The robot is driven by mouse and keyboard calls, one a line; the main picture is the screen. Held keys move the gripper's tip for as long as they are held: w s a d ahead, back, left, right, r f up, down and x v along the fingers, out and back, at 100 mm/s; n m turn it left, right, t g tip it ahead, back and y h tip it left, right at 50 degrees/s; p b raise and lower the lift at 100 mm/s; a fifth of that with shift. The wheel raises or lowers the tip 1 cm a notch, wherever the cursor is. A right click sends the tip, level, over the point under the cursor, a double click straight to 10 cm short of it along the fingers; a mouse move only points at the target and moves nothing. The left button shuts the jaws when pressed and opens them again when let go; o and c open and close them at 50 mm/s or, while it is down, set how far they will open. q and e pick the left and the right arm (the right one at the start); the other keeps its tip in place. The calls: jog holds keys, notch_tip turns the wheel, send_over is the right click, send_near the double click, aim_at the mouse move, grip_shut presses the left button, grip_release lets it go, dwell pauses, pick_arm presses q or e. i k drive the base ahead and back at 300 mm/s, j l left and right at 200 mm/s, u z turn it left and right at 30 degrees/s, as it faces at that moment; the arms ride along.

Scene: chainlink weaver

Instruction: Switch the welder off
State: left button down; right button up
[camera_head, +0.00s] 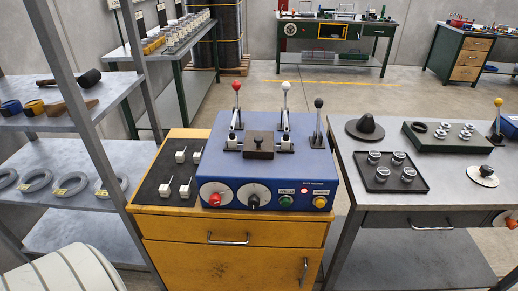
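The welder, a blue box machine (269,172), stands on a yellow cabinet (234,257) in the middle of the view. Its front panel has a red knob (215,199) on a white disc at the left and a black dial (254,200) on a white disc beside it. To their right are a green button (286,201), a small red light (304,190) that looks lit, and a yellow button (320,201). On top stand levers with a red ball (236,85), a white ball (286,85) and a black ball (318,103).
White-handled parts lie on a black mat (155,190) left of the welder. A grey table (368,206) at the right holds a dark tray (391,184) with metal cylinders. A rack (75,152) with rings and a mallet stands at the left. Open floor (300,92) lies behind.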

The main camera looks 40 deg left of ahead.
aim_at(215, 200)
jog(key=u, duration=1.55)
